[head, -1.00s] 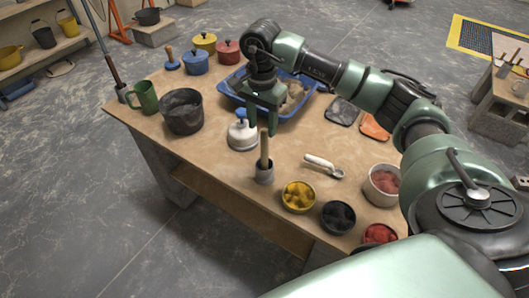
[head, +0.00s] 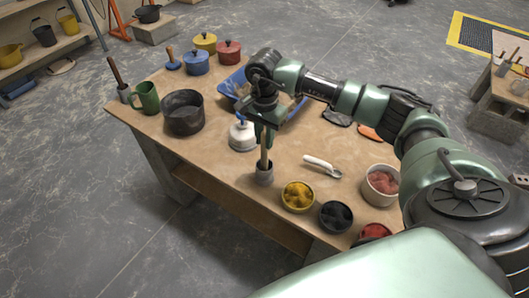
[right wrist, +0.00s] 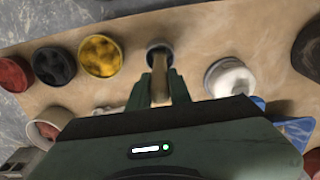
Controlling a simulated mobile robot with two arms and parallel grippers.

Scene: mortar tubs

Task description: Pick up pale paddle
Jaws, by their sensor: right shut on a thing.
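The pale paddle (head: 265,155) has a light wooden handle and stands upright in a small grey cup (head: 264,173) near the front edge of the table. My right gripper (head: 265,136) is above the cup, pointing down, with its fingers shut on the upper part of the paddle. In the right wrist view the paddle (right wrist: 159,75) sits between the two green fingers, and the grey cup (right wrist: 158,50) shows beyond it. The paddle's lower end is hidden in the cup. My left gripper is not in view.
Bowls of yellow (head: 298,196), black (head: 335,216) and red (head: 381,184) material are to the right, with a white scoop (head: 322,166). A blue tray (head: 291,112) lies behind my gripper.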

